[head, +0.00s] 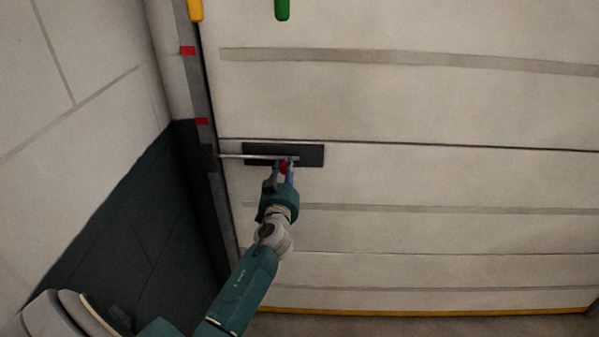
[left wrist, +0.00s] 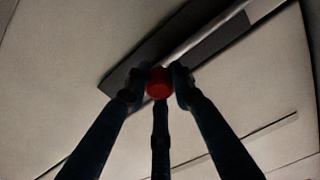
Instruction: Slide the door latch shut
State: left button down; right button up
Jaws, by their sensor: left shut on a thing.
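The latch is a dark plate (head: 313,155) on the pale panelled door, with a thin silver bolt (head: 232,156) lying along it. In the head view the bolt sticks out left of the plate, and its tip shows at the edge of the dark block (head: 208,158) on the door frame. Whether the tip is inside the block is hard to tell. My left gripper (head: 284,166) is shut on the red knob (left wrist: 159,83) below the bolt. The left wrist view shows its dark fingers around the knob, with the plate (left wrist: 120,77) and bolt (left wrist: 205,32) behind. My right gripper is not in view.
The door (head: 430,105) has horizontal ribs and a yellow bottom edge. The grey frame post (head: 190,78) carries red marks. A yellow handle (head: 195,9) and a green handle (head: 282,9) hang at the top. A wall stands at the left.

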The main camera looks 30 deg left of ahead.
pick_arm(q)
jog(key=shift+s+a, duration=0.25)
jog(key=shift+a, duration=0.2)
jog(key=c, duration=1.7)
grip_release()
jog(key=shift+c, duration=0.2)
jog(key=shift+o, duration=1.4)
jog(key=shift+s+a, duration=0.1)
jog(key=shift+d, duration=0.2)
jog(key=v, duration=1.1)
jog(key=shift+s, duration=0.45)
